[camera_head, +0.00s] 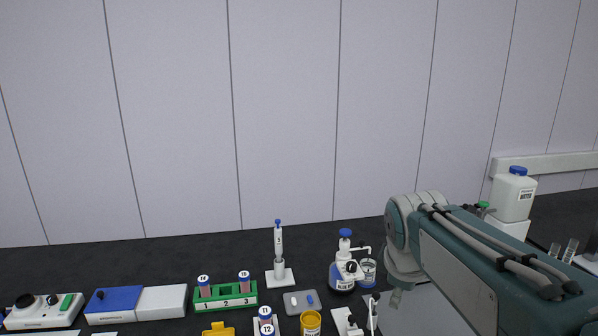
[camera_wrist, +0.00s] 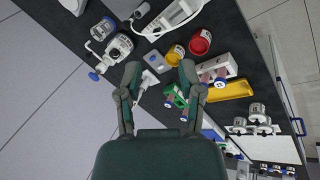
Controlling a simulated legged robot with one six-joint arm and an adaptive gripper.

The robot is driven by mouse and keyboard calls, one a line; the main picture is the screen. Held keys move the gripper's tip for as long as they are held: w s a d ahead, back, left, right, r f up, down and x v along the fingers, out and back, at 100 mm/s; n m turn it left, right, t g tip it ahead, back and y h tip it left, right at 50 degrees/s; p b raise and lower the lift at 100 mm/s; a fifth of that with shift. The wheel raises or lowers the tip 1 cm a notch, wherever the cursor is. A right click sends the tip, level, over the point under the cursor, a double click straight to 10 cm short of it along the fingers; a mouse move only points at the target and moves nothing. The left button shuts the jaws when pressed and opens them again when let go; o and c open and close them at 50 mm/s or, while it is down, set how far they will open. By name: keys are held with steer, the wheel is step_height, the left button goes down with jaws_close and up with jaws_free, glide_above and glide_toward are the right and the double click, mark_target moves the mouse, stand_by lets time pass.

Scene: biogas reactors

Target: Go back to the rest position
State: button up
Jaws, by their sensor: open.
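My gripper (camera_wrist: 158,82) shows in the wrist view with its two fingers spread apart and nothing between them. It hangs above the dark bench, and the bench items lie beyond its fingertips. In the head view my arm reaches in from the lower right, and the gripper itself is not visible there. A green rack (camera_head: 225,296) numbered 1, 2, 3 holds tubes with blue and white caps. It also shows in the wrist view (camera_wrist: 176,95), partly behind the right finger.
A pump bottle (camera_head: 343,272) and a pipette on its stand (camera_head: 279,262) stand near my arm. A yellow jar (camera_head: 311,323), a grey tray (camera_head: 301,302) and a blue-and-white box (camera_head: 115,303) are on the bench. A white canister (camera_head: 512,196) stands at right.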

steer(key=s+a+f+m, duration=0.1)
steer(key=s+f+m, duration=0.2)
steer(key=s+m, duration=0.3)
steer(key=s+f+m+t+y, duration=0.1)
steer(key=s+f+m, duration=0.2)
steer(key=s, duration=0.8)
steer(key=m, duration=0.2)
steer(key=shift+a+m, duration=0.4)
